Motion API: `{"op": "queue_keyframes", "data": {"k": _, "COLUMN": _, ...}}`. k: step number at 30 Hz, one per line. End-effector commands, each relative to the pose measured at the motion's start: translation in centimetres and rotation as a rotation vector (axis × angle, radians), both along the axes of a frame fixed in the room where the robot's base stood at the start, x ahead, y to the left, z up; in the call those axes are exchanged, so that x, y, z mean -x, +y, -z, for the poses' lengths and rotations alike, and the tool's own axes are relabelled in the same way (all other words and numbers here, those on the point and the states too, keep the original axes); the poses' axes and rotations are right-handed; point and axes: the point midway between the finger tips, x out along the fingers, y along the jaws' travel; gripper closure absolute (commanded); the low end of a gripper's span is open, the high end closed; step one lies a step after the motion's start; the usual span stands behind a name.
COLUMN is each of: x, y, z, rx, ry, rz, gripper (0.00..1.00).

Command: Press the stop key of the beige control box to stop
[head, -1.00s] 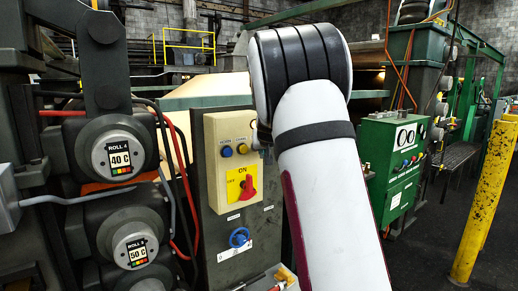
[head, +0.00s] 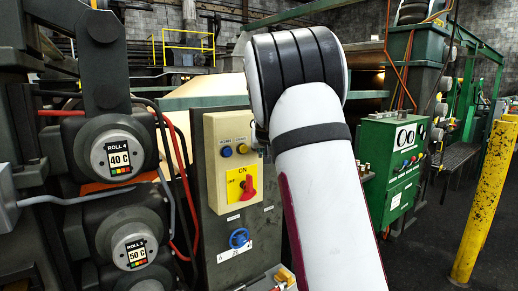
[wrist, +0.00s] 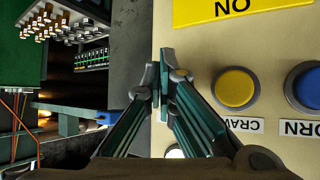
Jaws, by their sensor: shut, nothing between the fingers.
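The beige control box (head: 212,188) stands on a grey cabinet in the head view. It carries a blue button (head: 226,151) labelled HORN, a yellow button (head: 242,148), and a red rotary switch (head: 248,187) on a yellow plate marked ON. No stop key can be made out; my arm covers the box's right edge in the head view. In the wrist view, upside down, the yellow button (wrist: 235,88) and blue button (wrist: 307,88) are right of my gripper (wrist: 160,85). My gripper is shut and empty, its tips over the box's edge; contact cannot be told. A pale spot shows beneath the fingers.
Rolls with round labels (head: 119,158) and hanging cables stand left of the box. A blue valve-like knob (head: 239,238) is below it. A green control cabinet (head: 372,150) stands to the right. A yellow post (head: 484,205) stands on the floor at far right.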

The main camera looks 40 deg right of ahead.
Motion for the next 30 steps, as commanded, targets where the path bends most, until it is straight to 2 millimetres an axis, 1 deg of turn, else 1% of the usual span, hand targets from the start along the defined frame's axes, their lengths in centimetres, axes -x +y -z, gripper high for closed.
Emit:
{"op": "queue_keyframes", "data": {"k": 14, "x": 0.0, "y": 0.0, "z": 0.0, "rx": 0.0, "ry": 0.0, "rz": 0.0, "gripper": 1.0}}
{"op": "queue_keyframes", "data": {"k": 24, "x": 1.5, "y": 0.1, "z": -0.1, "rx": 0.0, "ry": 0.0, "rz": 0.0, "gripper": 1.0}}
{"op": "queue_keyframes", "data": {"k": 30, "x": 1.8, "y": 0.1, "z": 0.0, "rx": 0.0, "ry": 0.0, "rz": 0.0, "gripper": 1.0}}
